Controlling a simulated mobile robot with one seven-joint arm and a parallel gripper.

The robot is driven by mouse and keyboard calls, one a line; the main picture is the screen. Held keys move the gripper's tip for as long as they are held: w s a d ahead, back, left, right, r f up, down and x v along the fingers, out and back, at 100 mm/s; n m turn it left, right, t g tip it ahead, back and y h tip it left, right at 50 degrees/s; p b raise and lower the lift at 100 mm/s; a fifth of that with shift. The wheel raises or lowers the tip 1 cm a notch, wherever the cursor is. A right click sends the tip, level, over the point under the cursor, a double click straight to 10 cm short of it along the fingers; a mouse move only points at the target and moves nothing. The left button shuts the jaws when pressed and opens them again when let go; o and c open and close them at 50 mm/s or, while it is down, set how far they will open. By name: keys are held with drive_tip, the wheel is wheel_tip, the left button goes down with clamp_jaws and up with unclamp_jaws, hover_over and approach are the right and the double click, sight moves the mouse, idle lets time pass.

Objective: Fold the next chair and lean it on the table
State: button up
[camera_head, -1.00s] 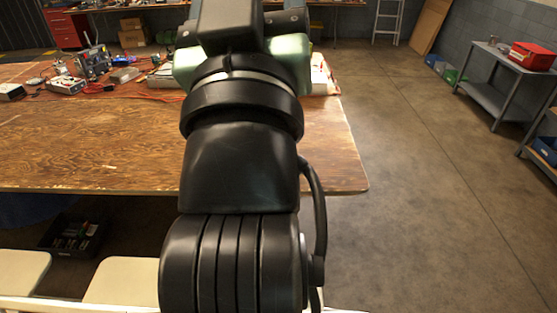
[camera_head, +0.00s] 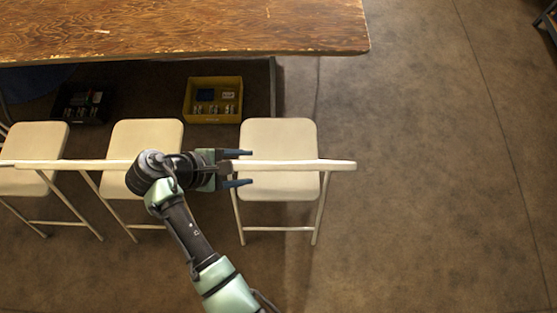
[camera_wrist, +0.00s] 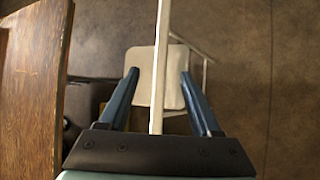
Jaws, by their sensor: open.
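Cream folding chairs stand unfolded in a row along the table (camera_head: 180,30): a right chair (camera_head: 280,138), a middle chair (camera_head: 147,132) and a left chair (camera_head: 35,138), partly cut off. My gripper (camera_head: 248,168) is open at the right chair's backrest, its fingers pointing right. The backrest's top bar (camera_head: 315,166) runs between the fingers. In the wrist view, the bar (camera_wrist: 161,40) passes between the open fingers of my gripper (camera_wrist: 159,76), with the seat (camera_wrist: 141,85) below. I cannot tell whether the fingers touch the bar. My arm covers part of the middle chair.
A yellow bin (camera_head: 213,115) and a dark bin (camera_head: 75,103) with small items sit on the floor by the table. The floor right of the right chair is clear. A shelf corner (camera_head: 549,22) shows at the upper right.

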sight(273, 167)
drive_tip(key=b+x, duration=0.9)
drive_tip(key=x, duration=0.5)
drive_tip(key=shift+d+f, duration=0.1)
drive_tip(key=shift+d, duration=0.05)
clamp_jaws()
idle(1.0)
